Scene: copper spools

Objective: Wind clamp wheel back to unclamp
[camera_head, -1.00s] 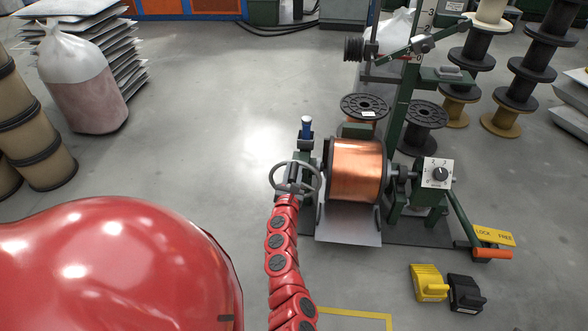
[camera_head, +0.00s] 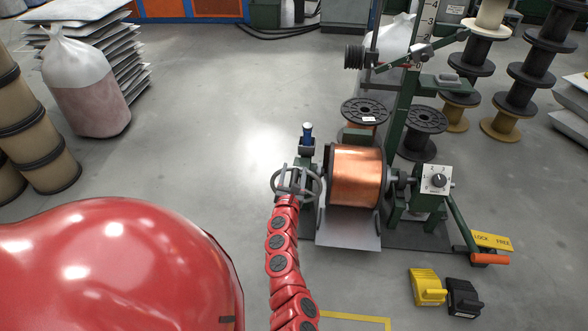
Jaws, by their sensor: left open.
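The grey clamp wheel (camera_head: 317,187) stands on the left side of the winding machine, beside the copper spool (camera_head: 357,176). My left gripper (camera_head: 295,178) is at the wheel, at the end of the red arm that rises from the bottom of the head view. Its fingers are apart and overlap the wheel's rim and middle in the picture. I cannot tell whether they touch it. The gripper hides part of the wheel. The copper spool sits between the machine's two end supports. My right gripper is not in view.
A blue-topped lever (camera_head: 308,132) stands just behind the wheel. A lock lever with an orange grip (camera_head: 490,259) is at the right. Yellow (camera_head: 429,287) and black (camera_head: 464,297) pedals sit on the floor. Open floor lies left of the machine.

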